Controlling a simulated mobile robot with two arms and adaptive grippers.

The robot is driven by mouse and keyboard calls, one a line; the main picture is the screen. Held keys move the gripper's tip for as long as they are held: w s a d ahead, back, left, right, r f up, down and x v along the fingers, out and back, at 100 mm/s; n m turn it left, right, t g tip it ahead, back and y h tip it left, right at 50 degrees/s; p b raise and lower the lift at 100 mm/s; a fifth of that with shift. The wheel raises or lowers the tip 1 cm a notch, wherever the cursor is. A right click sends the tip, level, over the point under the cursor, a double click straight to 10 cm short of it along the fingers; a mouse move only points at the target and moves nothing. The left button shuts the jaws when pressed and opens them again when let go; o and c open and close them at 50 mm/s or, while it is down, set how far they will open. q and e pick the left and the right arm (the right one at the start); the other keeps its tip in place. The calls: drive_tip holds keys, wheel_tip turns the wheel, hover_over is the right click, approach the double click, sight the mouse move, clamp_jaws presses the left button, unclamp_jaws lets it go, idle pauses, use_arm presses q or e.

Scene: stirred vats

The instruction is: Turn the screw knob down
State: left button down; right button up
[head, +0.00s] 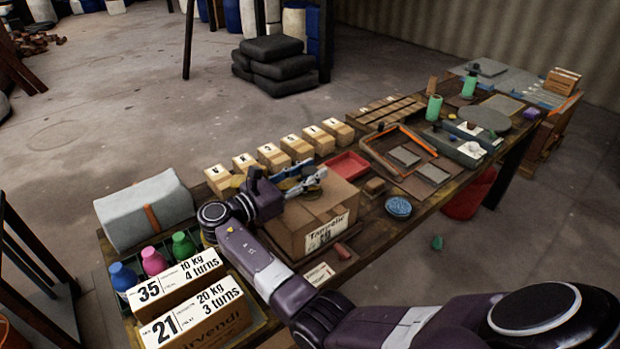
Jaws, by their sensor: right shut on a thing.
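My right arm comes in from the lower right and bends back at the left. Its right gripper (312,178) is above the large cardboard box (308,226), over its top near the back edge. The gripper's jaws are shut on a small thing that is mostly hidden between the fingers. I cannot make out whether this is the screw knob, and no screw knob shows clearly elsewhere. My left gripper is not in view.
Two labelled boxes, "10 kg 4 turns" (176,282) and "20 kg 3 turns" (196,318), stand at the front left beside several coloured bottles. A red tray (347,165), a blue round lid (398,207) and a row of small boxes crowd the long table.

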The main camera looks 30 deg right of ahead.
sight(303, 175)
drive_tip(key=shift+m+g, duration=0.3)
drive_tip(key=shift+g, duration=0.2)
drive_tip(key=o, duration=1.2)
drive_tip(key=shift+s+a, duration=0.15)
drive_tip(key=shift+a, duration=1.7)
drive_tip(key=shift+s+a, duration=0.15)
drive_tip(key=shift+a, duration=1.7)
